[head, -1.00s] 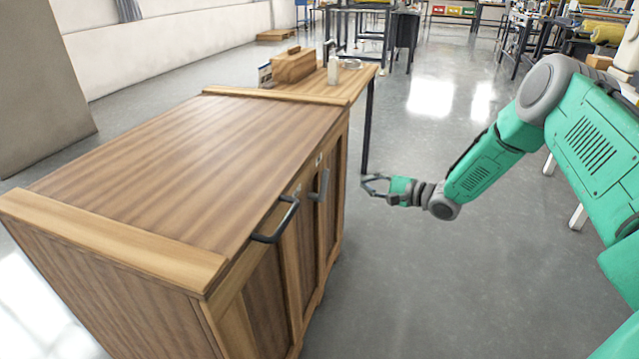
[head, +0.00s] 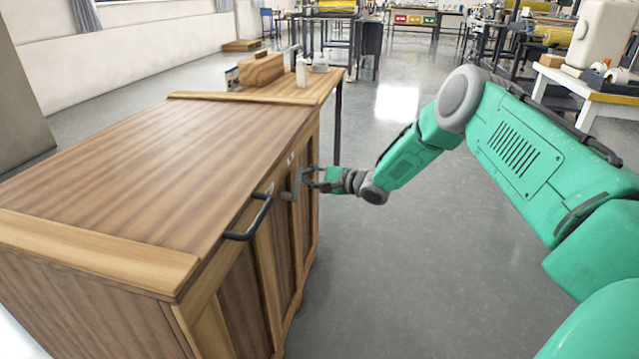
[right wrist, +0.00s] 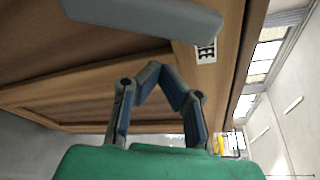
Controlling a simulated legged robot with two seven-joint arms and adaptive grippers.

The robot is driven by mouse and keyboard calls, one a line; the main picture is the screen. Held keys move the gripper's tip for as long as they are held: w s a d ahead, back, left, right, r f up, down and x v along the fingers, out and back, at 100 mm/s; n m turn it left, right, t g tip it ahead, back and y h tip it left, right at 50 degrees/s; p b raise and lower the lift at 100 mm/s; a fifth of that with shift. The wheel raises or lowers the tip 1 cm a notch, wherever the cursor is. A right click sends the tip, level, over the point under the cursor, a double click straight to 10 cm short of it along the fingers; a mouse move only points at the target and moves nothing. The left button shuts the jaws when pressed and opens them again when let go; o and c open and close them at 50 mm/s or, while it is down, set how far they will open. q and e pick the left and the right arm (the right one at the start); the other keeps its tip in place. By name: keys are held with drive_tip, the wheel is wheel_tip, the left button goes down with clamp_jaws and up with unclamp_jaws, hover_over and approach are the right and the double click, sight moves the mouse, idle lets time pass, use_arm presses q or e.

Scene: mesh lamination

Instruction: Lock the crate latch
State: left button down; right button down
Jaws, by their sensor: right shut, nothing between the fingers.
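The wooden crate (head: 150,150) fills the left and middle of the head view. The latch (head: 296,185) is a grey lever on its front face, near the top edge, and stands roughly upright there. In the right wrist view the latch (right wrist: 150,20) is a thick grey bar across the top. My right gripper (head: 309,178) is just to the right of the latch in the head view. In the right wrist view its fingertips (right wrist: 155,72) meet, empty, below the bar; I cannot tell whether they touch it. My left gripper is out of view.
A black bar handle (head: 251,222) sticks out from the crate front, nearer me than the latch. A white label (right wrist: 206,50) with dark letters, partly covered, sits beside the latch. A small table (head: 325,87) stands behind the crate. The floor (head: 400,260) to the right is clear.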

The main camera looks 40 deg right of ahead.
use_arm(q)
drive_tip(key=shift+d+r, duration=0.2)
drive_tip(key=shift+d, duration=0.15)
use_arm(e)
drive_tip(key=shift+s+a+r, duration=0.3)
drive_tip(key=shift+s+r, duration=0.15)
drive_tip(key=shift+s, duration=0.05)
drive_tip(key=shift+s+a+r, duration=0.25)
drive_tip(key=shift+s+r, duration=0.15)
drive_tip(key=shift+s, duration=0.1)
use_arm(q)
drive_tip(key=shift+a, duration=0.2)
use_arm(e)
drive_tip(key=shift+a+r, duration=0.1)
drive_tip(key=shift+a, duration=0.2)
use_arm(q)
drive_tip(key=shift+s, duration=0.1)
use_arm(e)
drive_tip(key=shift+s+d, duration=0.15)
